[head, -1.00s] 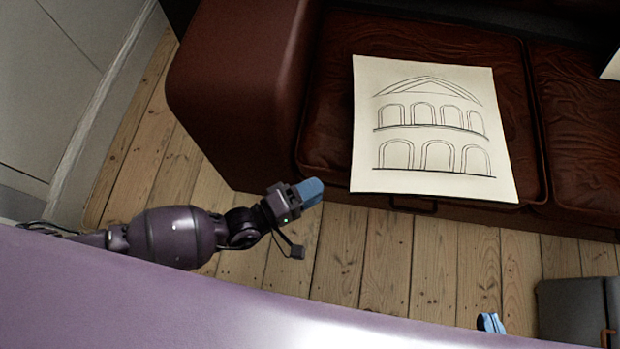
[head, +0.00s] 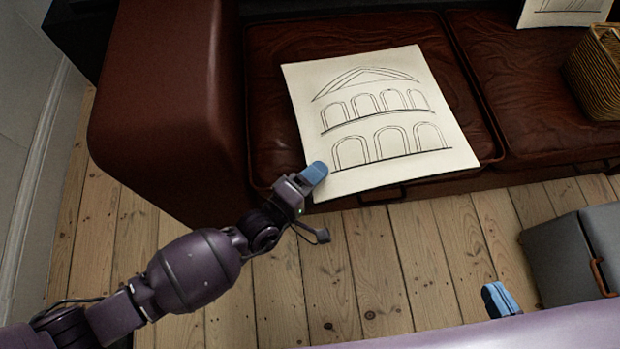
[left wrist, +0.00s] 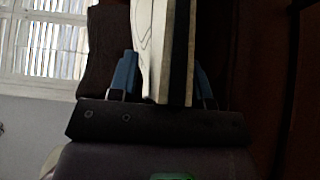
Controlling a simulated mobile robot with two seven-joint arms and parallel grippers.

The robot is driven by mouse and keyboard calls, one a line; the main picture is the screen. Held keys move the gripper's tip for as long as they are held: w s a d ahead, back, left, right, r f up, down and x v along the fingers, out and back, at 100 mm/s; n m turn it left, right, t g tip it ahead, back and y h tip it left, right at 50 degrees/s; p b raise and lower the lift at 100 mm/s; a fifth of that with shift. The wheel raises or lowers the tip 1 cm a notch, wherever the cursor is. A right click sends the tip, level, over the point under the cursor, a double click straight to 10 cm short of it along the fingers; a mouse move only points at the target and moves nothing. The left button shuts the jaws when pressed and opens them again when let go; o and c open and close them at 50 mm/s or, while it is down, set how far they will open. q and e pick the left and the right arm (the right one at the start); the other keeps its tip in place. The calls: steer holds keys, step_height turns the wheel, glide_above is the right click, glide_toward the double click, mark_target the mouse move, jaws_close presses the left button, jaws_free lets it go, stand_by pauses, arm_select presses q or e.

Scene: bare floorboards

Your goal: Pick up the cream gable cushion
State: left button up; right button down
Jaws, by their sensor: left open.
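The cream gable cushion (head: 378,120), printed with a gable above two rows of arches, lies on the brown leather sofa seat. My left gripper (head: 313,173) is at the cushion's near left corner, open.
The sofa's rounded arm (head: 165,110) rises left of the cushion. A second cream printed cushion (head: 565,10) and a wicker basket (head: 600,75) are on the sofa at right. A grey box (head: 560,262) with a brown handle stands on the floor.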

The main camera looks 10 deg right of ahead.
arm_select(q)
steer(key=shift+c, duration=0.3)
jaws_close()
steer(key=shift+a, duration=0.1)
